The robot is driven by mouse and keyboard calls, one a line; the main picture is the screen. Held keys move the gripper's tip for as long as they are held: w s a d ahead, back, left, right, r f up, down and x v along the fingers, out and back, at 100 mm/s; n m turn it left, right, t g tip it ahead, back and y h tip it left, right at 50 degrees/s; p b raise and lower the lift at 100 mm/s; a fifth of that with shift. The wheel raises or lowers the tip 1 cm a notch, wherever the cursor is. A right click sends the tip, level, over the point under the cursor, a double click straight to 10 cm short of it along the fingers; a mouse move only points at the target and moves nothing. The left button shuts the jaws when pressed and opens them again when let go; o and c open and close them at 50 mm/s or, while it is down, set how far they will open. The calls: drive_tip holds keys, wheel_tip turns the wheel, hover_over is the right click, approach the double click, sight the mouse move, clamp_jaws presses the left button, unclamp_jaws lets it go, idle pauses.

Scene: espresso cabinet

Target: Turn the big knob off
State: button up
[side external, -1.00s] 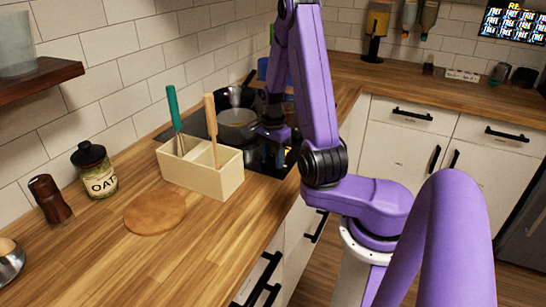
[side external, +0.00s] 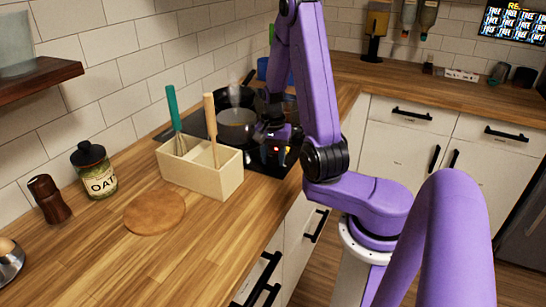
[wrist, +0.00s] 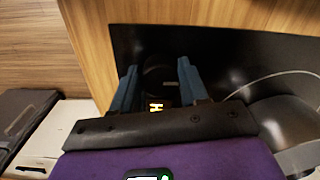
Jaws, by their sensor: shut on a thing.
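The big knob (wrist: 154,77) is a dark round dial on the black cooktop (wrist: 222,52), near its edge, in the wrist view. My gripper (wrist: 157,70) has its two blue fingers on either side of the knob and is shut on it. In the side view my gripper (side external: 271,138) is low over the front of the cooktop, and the knob is hidden there. A small red light (side external: 277,149) glows below the gripper.
A steaming grey pot (side external: 235,124) stands on the cooktop close to the left of my gripper. A cream utensil box (side external: 205,178) with a green and a wooden handle stands in front. A round wooden board (side external: 154,211) lies on the counter.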

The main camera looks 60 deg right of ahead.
sight(273, 158)
drive_tip(key=o, duration=1.1)
drive_tip(key=shift+c, duration=0.2)
wheel_tip(273, 158, up, 18)
drive_tip(key=shift+f, duration=0.25)
